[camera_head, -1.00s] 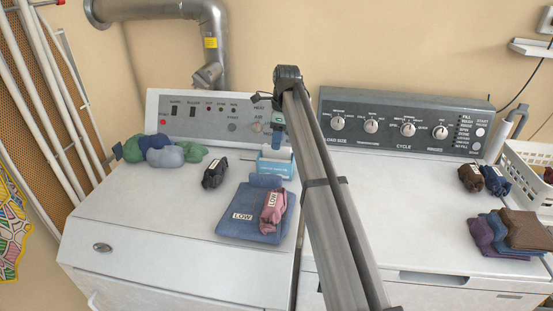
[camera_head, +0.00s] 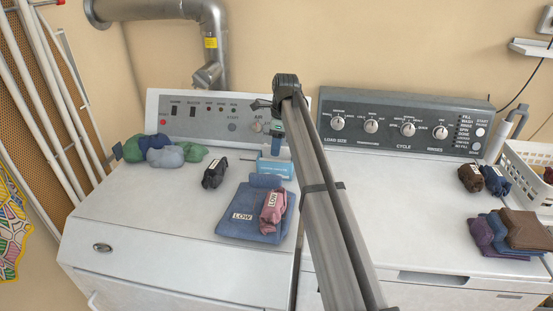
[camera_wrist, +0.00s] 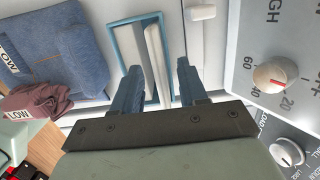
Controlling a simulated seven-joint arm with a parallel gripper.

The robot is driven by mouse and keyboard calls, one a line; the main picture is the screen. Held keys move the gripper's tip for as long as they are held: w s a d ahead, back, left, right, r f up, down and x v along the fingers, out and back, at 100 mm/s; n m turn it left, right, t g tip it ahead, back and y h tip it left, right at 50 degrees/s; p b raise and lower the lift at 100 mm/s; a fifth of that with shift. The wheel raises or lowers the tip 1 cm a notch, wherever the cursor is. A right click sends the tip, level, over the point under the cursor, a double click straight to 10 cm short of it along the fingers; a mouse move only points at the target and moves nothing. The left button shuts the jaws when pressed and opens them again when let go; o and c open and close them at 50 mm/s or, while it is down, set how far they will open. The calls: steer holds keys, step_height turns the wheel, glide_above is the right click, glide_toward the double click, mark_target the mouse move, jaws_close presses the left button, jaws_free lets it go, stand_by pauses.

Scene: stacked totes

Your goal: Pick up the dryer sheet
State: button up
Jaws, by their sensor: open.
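A light-blue box (camera_head: 275,169) stands at the back right of the left machine's top. In the wrist view its blue rim (camera_wrist: 117,45) frames the opening, and a white sheet (camera_wrist: 157,45) stands upright inside, nearer the right side. This looks like the dryer sheet. My gripper (camera_wrist: 158,67) is open, with one fingertip on each side of the white sheet in that view. In the head view my gripper (camera_head: 276,145) points down at the box opening and hides part of it. I cannot tell how deep the fingertips are.
A folded denim cloth (camera_head: 240,224) with a rolled mauve cloth (camera_head: 273,211) lies in front of the box. A black bundle (camera_head: 215,173) is left of it. The control panel (camera_head: 200,115) rises close behind. The machine's front left top is clear.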

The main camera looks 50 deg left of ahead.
steer(key=shift+c, duration=0.3)
jaws_close()
stand_by(0.4)
